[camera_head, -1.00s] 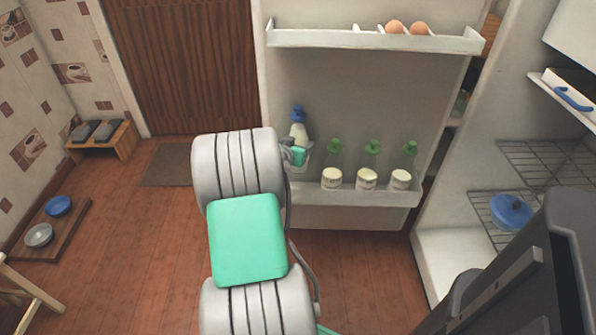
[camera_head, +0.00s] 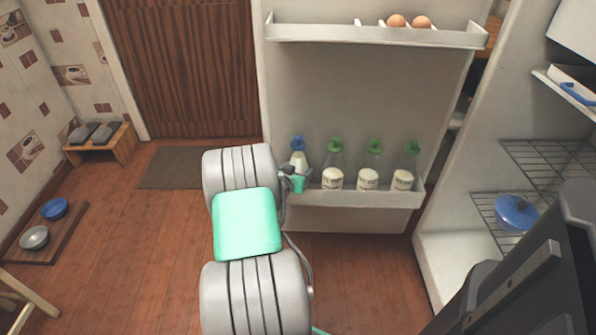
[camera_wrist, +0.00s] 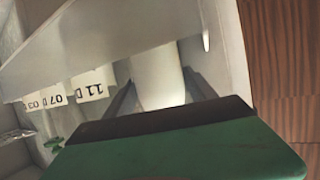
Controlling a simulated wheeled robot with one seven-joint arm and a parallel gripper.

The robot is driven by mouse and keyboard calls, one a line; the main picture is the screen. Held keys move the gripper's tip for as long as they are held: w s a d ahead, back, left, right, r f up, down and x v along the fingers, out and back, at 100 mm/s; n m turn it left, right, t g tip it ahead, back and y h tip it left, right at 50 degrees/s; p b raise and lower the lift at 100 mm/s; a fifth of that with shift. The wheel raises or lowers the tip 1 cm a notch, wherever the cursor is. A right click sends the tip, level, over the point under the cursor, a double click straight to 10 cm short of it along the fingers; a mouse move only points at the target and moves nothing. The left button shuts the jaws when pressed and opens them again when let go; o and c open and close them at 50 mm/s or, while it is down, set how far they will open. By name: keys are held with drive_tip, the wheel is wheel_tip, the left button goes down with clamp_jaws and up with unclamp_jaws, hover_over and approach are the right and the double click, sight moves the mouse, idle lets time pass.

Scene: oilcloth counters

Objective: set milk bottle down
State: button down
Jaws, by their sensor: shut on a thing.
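The milk bottle (camera_head: 299,160), white with a blue cap, is upright at the left end of the fridge door's lower shelf (camera_head: 350,197). Its lower part is hidden behind my gripper and the shelf front, so I cannot tell whether its base touches the shelf. My gripper (camera_head: 297,178) is at the bottle from the front left. In the wrist view, the bottle's white body (camera_wrist: 158,78) is between the two fingers of my gripper (camera_wrist: 163,92), which is shut on it.
Several green-capped bottles, one of them here (camera_head: 369,165), stand to the right on the same shelf. Two eggs (camera_head: 409,21) sit on the upper door shelf. A blue pot (camera_head: 516,212) is on a wire rack inside the fridge at right.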

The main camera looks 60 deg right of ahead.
drive_tip(key=shift+d, duration=0.1)
drive_tip(key=shift+c, duration=1.5)
unclamp_jaws()
drive_tip(key=shift+f, duration=0.1)
